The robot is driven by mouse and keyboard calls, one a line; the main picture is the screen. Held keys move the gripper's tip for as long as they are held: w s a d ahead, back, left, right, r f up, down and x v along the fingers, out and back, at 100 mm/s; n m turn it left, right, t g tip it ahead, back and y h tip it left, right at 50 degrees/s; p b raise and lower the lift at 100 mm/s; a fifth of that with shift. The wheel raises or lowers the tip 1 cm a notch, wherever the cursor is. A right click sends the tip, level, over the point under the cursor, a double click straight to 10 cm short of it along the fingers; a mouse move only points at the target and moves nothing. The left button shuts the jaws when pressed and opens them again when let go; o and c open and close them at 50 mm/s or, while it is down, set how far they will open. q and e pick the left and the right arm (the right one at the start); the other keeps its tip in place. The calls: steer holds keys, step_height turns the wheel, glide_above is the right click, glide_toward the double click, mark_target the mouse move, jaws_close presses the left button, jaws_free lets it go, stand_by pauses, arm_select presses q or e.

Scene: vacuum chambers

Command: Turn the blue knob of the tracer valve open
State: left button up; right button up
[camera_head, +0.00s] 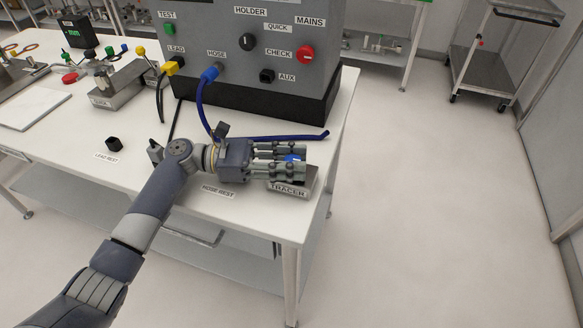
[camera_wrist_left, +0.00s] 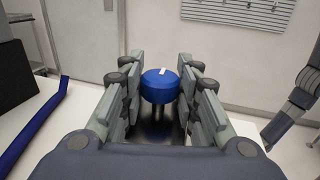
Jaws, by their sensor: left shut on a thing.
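The blue knob (camera_head: 291,157) of the tracer valve sits on a small metal block (camera_head: 308,182) labelled TRACER, at the near right corner of the table. My left gripper (camera_head: 303,162) reaches over the block from the left and is shut on the knob. In the left wrist view the round blue knob (camera_wrist_left: 159,88) stands between the two rows of fingers, with a short white mark on its top. The fingers hide part of the knob in the head view. At the right edge of the left wrist view is part of what looks like my right arm, cut off.
A grey panel unit (camera_head: 220,60) with a dark base stands behind my left gripper. A blue hose (camera_head: 200,105) runs from its HOSE port and lies on the table (camera_head: 95,190) just behind the gripper. A small black block (camera_head: 114,144) stands at LEAD REST.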

mark_target(293, 159)
arm_select(q)
steer(key=shift+m+g, duration=0.3)
steer(key=shift+g, duration=0.1)
steer(key=o, duration=1.1)
steer(key=shift+d, duration=0.1)
step_height(293, 159, up, 10)
